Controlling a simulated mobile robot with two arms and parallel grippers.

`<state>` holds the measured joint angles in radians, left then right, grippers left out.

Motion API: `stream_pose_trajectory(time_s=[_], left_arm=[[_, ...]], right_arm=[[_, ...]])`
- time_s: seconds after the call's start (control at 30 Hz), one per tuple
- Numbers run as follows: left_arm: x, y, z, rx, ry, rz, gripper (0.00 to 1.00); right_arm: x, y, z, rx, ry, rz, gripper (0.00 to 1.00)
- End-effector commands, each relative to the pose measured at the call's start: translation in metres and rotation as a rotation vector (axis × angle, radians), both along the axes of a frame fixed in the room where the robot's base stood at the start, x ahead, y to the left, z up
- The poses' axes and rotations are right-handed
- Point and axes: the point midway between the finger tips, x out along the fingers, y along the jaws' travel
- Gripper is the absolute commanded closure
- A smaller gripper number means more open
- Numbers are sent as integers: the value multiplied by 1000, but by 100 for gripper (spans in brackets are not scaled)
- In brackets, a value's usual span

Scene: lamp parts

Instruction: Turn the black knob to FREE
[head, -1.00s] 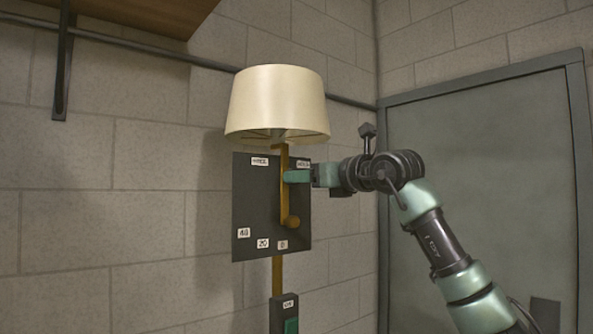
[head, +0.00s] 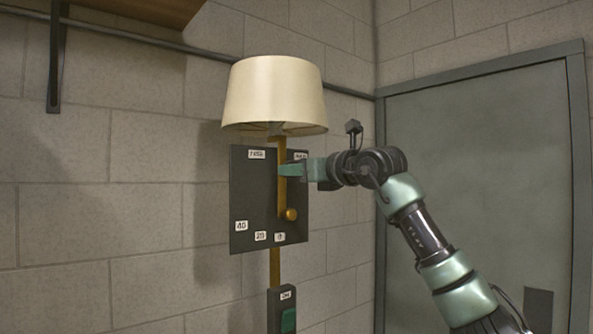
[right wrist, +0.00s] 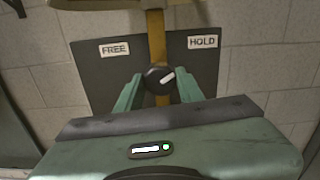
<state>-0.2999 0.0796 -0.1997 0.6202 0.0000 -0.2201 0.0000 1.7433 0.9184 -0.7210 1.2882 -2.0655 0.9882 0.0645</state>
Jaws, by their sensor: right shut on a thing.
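The black knob (right wrist: 154,78) sits in front of the brass pole at the top of the dark panel (head: 250,190). Its white mark slants up and right, toward the HOLD label (right wrist: 202,42). The FREE label (right wrist: 115,50) is up and left of the knob. My right gripper (right wrist: 159,90) is shut on the knob, one green finger on each side. In the head view the right gripper (head: 287,170) reaches in from the right and hides the knob. My left gripper is not in view.
A cream lampshade (head: 275,95) hangs just above the panel. A brass round grip (head: 291,214) sticks out below my right gripper, near small number labels. A box with a green switch (head: 289,320) is lower on the pole. A grey door (head: 480,160) stands at the right.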

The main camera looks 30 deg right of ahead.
Motion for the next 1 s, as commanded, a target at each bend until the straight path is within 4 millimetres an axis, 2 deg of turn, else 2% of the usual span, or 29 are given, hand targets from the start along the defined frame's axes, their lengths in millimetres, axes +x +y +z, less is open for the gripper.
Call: stream_pose_trajectory(time_s=[0.37, 1.0], left_arm=[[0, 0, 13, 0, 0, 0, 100], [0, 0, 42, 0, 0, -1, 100]], right_arm=[[0, 0, 2, -202, -16, 0, 100], [0, 0, 2, -806, -63, 0, 100]])
